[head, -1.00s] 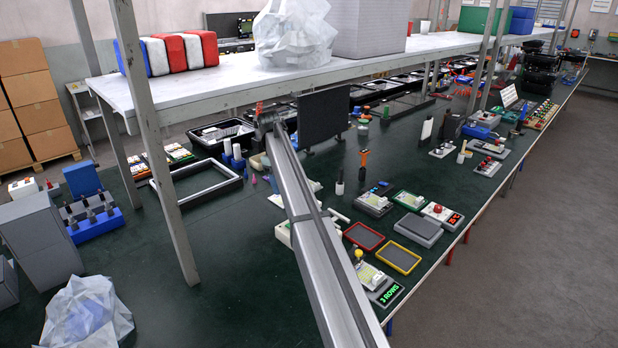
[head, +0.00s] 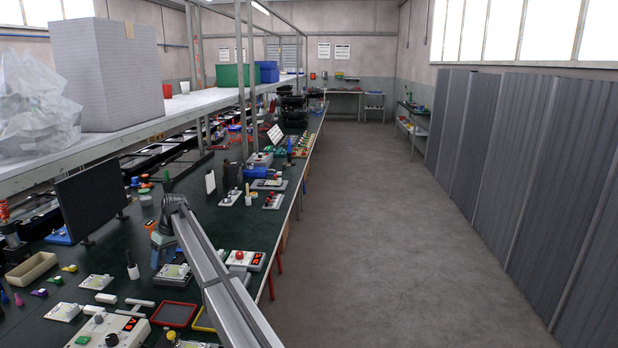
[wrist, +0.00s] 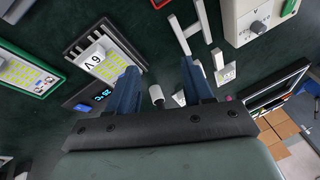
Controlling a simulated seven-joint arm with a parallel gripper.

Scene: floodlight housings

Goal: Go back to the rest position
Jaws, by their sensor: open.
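In the head view, my arm reaches from the bottom edge over the bench, and its end, my gripper (head: 160,245), hangs over the bench's right part, partly hidden by the arm link. In the wrist view my gripper (wrist: 155,90) shows two blue fingers apart with nothing held between them. Below it are the dark green bench top and a small white cylindrical part (wrist: 156,95), seen between the fingers but not gripped.
A red-rimmed tray (head: 173,314) and a white control box (head: 110,330) lie near the arm. A dark upright panel (head: 90,200) stands left of the gripper. A shelf (head: 130,130) runs above the bench at left. The floor (head: 370,230) at right is clear.

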